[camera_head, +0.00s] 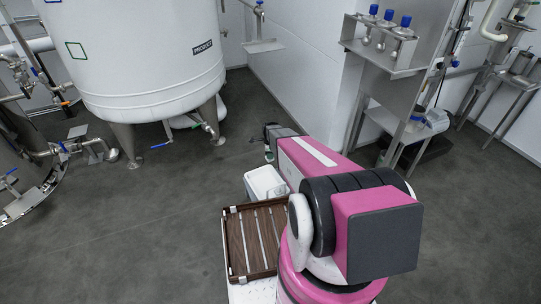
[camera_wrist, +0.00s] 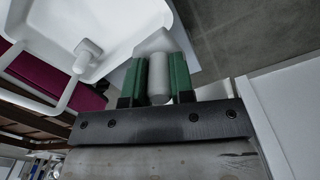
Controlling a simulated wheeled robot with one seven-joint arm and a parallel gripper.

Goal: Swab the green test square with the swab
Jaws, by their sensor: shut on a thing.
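The green test square (camera_head: 75,50) is a thin green outline on the white tank (camera_head: 140,45), at the upper left in the head view. My gripper (camera_wrist: 157,68) has two green fingers, shut on a pale grey cylinder that looks like the handle of the swab (camera_wrist: 159,85). The swab's tip cannot be made out. In the head view my gripper (camera_head: 268,148) is small and mostly hidden behind my arm, far to the right of the square and near the floor side of the tank.
A white bin (camera_head: 262,183) and a slatted wooden tray (camera_head: 250,240) are beside my arm. The bin also shows in the wrist view (camera_wrist: 100,20). Tank legs and a blue-handled valve (camera_head: 160,145) stand left. Steel shelves with blue-capped vessels (camera_head: 387,17) stand right.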

